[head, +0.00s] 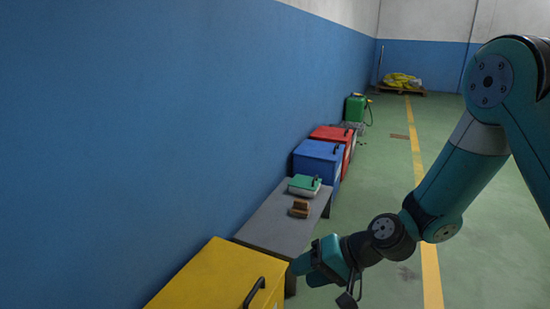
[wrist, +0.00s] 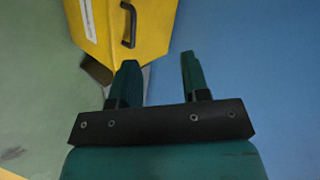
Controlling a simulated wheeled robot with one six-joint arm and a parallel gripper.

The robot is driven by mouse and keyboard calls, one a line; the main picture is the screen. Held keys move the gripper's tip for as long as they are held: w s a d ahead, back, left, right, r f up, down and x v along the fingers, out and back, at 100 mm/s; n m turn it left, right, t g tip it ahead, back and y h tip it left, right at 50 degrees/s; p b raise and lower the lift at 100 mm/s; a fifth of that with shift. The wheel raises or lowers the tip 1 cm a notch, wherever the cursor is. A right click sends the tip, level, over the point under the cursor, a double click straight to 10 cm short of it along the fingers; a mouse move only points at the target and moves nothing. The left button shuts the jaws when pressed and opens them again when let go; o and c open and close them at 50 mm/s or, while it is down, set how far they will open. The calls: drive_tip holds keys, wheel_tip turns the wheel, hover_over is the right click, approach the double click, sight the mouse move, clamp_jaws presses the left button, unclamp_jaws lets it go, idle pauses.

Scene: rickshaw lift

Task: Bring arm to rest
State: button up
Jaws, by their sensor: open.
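My arm reaches in from the right in the head view, bent down to the left. My gripper (head: 298,268) is low beside the near end of the grey table and the yellow box. In the wrist view my gripper (wrist: 158,78) shows two teal fingers spread apart with nothing between them. The yellow box (wrist: 155,35) with its black handle lies beyond the fingers there. It also shows at the bottom of the head view (head: 215,270).
A grey table (head: 270,222) by the blue wall holds a green case (head: 304,186) and brown blocks (head: 300,209). Blue (head: 318,160) and red (head: 335,138) boxes and a green canister (head: 356,107) stand beyond. The green floor right of the yellow line (head: 425,200) looks clear.

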drive_tip(key=s+d+r+n+g+h, duration=0.1)
drive_tip(key=s+d+r+n+h, duration=0.25)
drive_tip(key=s+r, duration=0.6)
drive_tip(key=s+d+r+n+g+h, duration=0.15)
drive_tip(key=s+d+r+n, duration=0.25)
drive_tip(key=s+r, duration=0.5)
wheel_tip(320, 180, up, 35)
drive_tip(key=s+p, duration=0.1)
drive_tip(key=p, duration=3.4)
drive_tip(key=shift+s+d+h+p, duration=0.15)
drive_tip(key=shift+s+h+p, duration=0.1)
drive_tip(key=shift+h+p, duration=0.15)
